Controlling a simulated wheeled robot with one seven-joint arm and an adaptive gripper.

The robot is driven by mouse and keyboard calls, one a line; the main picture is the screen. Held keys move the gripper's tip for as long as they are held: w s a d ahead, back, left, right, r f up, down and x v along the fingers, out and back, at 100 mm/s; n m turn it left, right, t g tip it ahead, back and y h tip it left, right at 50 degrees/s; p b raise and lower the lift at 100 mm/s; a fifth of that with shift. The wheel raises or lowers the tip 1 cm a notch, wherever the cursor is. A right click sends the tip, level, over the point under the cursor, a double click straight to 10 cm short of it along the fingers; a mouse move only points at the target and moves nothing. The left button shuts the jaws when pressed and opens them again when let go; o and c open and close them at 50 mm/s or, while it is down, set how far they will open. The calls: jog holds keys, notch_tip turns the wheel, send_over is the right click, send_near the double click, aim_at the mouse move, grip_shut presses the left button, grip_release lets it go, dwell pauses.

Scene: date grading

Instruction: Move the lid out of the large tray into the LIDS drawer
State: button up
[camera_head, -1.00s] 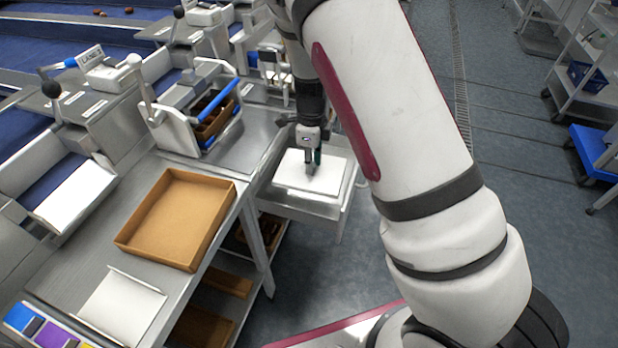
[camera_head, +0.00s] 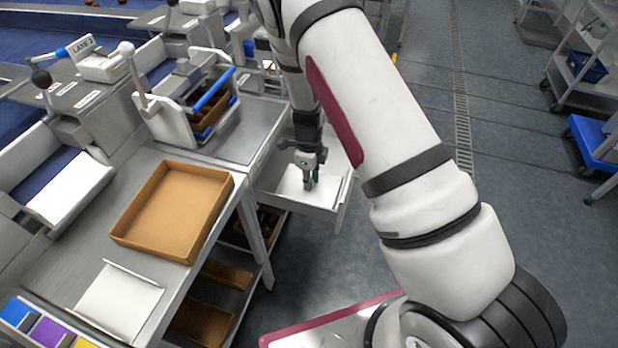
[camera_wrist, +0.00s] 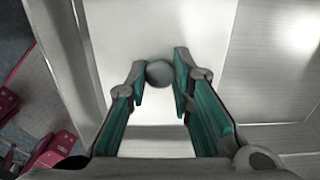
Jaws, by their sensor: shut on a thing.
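The lid (camera_head: 323,200) is a flat white panel with a round grey knob, seen in the wrist view (camera_wrist: 159,73). It lies within the walls of the pulled-out grey drawer (camera_head: 337,214); I cannot tell if it rests fully on the drawer floor. My gripper (camera_head: 309,183) points down over the lid. In the wrist view its green-padded fingers (camera_wrist: 160,80) are shut on the knob from both sides. The large brown tray (camera_head: 172,210) sits on the bench to the left, empty. No drawer label is readable.
A white sheet-like panel (camera_head: 118,300) lies on the bench in front of the tray. A blue-handled frame (camera_head: 205,105) stands behind the tray. A shelf below the bench holds brown trays (camera_head: 203,318). The floor right of the drawer is clear.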

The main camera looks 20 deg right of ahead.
jog(key=o, duration=1)
jog(key=shift+f, duration=0.1)
jog(key=shift+c, duration=0.2)
jog(key=s+a+r+n+y, duration=0.1)
jog(key=s+r+n, duration=0.15)
jog(key=r, duration=0.95)
jog(key=s+a+r+n+y, duration=0.1)
jog(key=s+r+n, duration=0.15)
jog(key=r, duration=0.95)
jog(key=s+d+r+n+t, duration=0.1)
jog(key=s+r+n+t, duration=0.1)
jog(key=s+r+n, duration=1.1)
jog(key=s+d+r+n+t+h, duration=0.1)
jog(key=s+d+r+n+h, duration=0.1)
jog(key=s+n, duration=0.5)
jog(key=s+r, duration=0.1)
jog(key=s, duration=0.4)
jog(key=shift+d+t, duration=0.25)
jog(key=shift+t, duration=0.15)
